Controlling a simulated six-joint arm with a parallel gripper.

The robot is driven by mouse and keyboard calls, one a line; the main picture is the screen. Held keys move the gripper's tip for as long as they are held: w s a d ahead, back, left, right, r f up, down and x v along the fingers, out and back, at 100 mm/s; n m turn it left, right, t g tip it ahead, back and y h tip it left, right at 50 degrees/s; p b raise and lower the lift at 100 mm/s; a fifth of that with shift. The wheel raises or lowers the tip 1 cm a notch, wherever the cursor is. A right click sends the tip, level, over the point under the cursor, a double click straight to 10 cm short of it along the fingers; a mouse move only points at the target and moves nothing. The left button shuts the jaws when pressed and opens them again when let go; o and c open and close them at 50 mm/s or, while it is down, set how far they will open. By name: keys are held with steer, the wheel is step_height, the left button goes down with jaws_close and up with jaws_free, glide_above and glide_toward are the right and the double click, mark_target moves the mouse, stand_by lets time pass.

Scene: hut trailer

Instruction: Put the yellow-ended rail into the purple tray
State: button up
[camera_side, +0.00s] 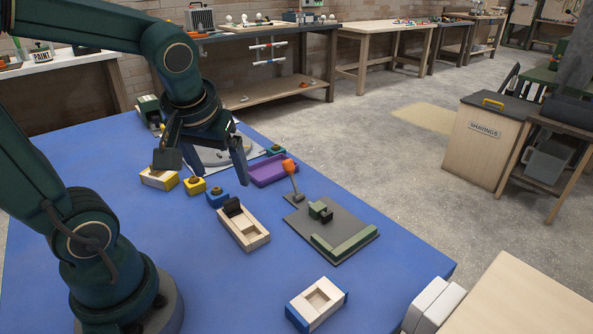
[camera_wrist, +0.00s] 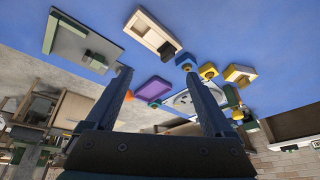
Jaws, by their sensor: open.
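A pale wooden piece with a yellow end (camera_side: 159,179) lies on the blue table at the left of the side view. It also shows at the right of the wrist view (camera_wrist: 240,74). I see no other long piece with yellow ends, so I cannot tell whether this is the rail. The purple tray (camera_side: 271,171) sits near the table's far edge. It looks empty, and in the wrist view (camera_wrist: 154,88) it shows between my fingers. My gripper (camera_side: 205,167) is open and empty, above the table, apart from both.
Yellow (camera_side: 194,186) and blue (camera_side: 217,197) knobbed blocks stand near the wooden piece. A wooden box with a black part (camera_side: 244,227) and a dark plate with green bars (camera_side: 310,230) lie nearer.

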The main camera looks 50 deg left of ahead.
steer(key=s+d+r+m+t+h, duration=0.1)
steer(key=s+d+m+t+h, duration=0.1)
steer(key=d+m, duration=0.5)
steer(key=shift+s+d+t+h, duration=0.3)
steer(key=shift+s+d+h, duration=0.3)
steer(key=shift+s+d, duration=0.2)
steer(key=shift+o, duration=0.4)
steer(key=shift+s+d+m, duration=0.2)
steer(key=shift+d+m, duration=0.05)
steer(key=shift+m, duration=0.05)
